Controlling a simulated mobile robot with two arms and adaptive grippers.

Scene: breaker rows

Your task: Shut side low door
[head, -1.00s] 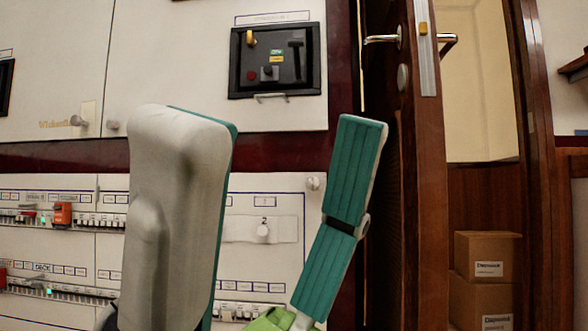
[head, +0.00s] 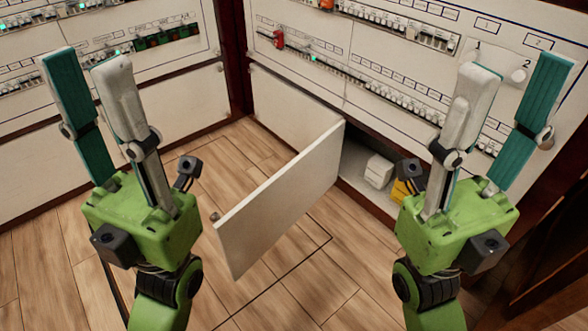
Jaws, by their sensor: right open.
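A low white cabinet door (head: 285,200) stands open in the head view, swung out over the floor between my two grippers. Its far edge meets the cabinet wall at the left side of a low opening (head: 355,187). A small knob (head: 214,216) shows near its free edge. My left gripper (head: 88,58) is raised, open and empty, left of the door. My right gripper (head: 521,68) is raised, open and empty, right of the door and in front of the breaker wall. Neither touches the door. My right gripper's body hides part of the opening.
White boxes (head: 378,170) and a yellow item (head: 399,193) sit inside the opening. Breaker panels (head: 375,85) line the right wall and another panel wall (head: 150,75) stands at left. The wooden floor (head: 300,285) around the door is clear.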

